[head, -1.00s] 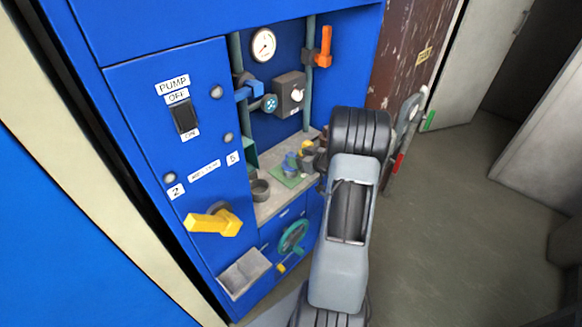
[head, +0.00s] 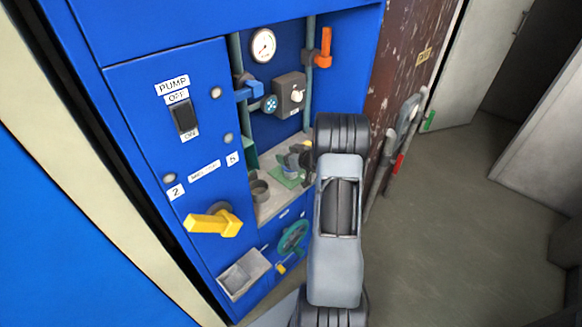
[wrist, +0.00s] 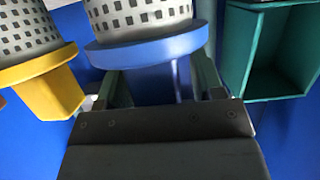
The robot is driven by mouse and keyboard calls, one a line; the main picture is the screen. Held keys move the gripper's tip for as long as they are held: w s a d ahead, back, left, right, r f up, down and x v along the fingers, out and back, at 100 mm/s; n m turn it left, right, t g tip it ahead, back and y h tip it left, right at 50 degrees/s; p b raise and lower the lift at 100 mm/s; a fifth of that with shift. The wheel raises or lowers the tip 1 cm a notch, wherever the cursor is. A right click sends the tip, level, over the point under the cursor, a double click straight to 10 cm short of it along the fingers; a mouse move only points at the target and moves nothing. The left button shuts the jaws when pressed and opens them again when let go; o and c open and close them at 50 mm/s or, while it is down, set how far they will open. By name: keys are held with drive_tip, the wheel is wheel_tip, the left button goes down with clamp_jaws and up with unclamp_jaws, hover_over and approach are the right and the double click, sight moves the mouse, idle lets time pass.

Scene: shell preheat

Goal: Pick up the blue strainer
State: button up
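The blue strainer (wrist: 150,48) is at the top middle of the wrist view, with a blue rim under a pale perforated body. My gripper (wrist: 160,82) is just below the rim, with its fingers apart on either side of the strainer's lower blue part. Contact is hard to tell, because that part blends with the blue wall behind. In the head view my gripper (head: 298,158) is over the green mat (head: 287,180) on the shelf and largely hides the strainer there.
A yellow strainer (wrist: 45,85) stands close on the left in the wrist view. A green open box (wrist: 270,55) is on the right. In the head view a dark cup (head: 260,191) sits on the grey shelf (head: 272,208), and pipes and valves rise behind.

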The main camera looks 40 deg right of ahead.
drive_tip(key=c, duration=0.9)
